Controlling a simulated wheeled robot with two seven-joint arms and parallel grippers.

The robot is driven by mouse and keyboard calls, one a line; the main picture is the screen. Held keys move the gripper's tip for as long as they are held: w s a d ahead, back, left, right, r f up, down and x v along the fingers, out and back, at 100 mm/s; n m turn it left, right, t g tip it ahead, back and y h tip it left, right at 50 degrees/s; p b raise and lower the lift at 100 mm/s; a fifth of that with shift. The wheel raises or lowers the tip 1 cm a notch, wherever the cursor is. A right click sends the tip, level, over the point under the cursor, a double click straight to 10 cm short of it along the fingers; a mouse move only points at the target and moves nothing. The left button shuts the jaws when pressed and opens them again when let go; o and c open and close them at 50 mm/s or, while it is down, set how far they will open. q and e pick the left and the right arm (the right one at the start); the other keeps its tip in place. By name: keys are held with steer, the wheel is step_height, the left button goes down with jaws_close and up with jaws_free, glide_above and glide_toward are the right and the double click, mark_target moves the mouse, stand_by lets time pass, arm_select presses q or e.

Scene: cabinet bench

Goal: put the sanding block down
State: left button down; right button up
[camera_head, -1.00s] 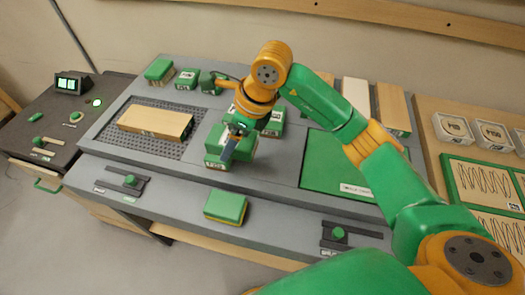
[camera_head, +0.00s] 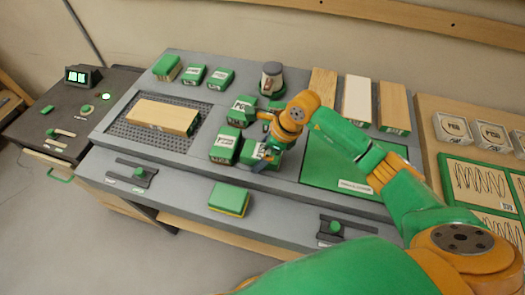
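Several green sanding blocks with white labelled tops stand on the grey bench. One block (camera_head: 225,146) sits in the middle. Another block (camera_head: 250,151) is just right of it, partly hidden by my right gripper (camera_head: 262,161). The gripper is low at that block's right side, and its fingers are mostly hidden. I cannot tell whether it grips the block or only stands beside it. More blocks stand behind, one at the middle (camera_head: 241,110) and two in the back row (camera_head: 194,75) (camera_head: 221,78). My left gripper is not in view.
A wooden board (camera_head: 163,115) lies on a dark perforated mat (camera_head: 125,131) at left. A green-yellow block (camera_head: 229,197) lies on the front ledge. A dark canister (camera_head: 271,79) stands behind. A green mat (camera_head: 340,165) at right is largely bare, with my arm above it.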

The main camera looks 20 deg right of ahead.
steer(key=shift+r, duration=0.3)
steer(key=b+v, duration=0.2)
steer(key=v, duration=0.9)
steer(key=shift+d+r, duration=0.15)
steer(key=shift+r, duration=0.2)
steer(key=shift+s+r, duration=0.1)
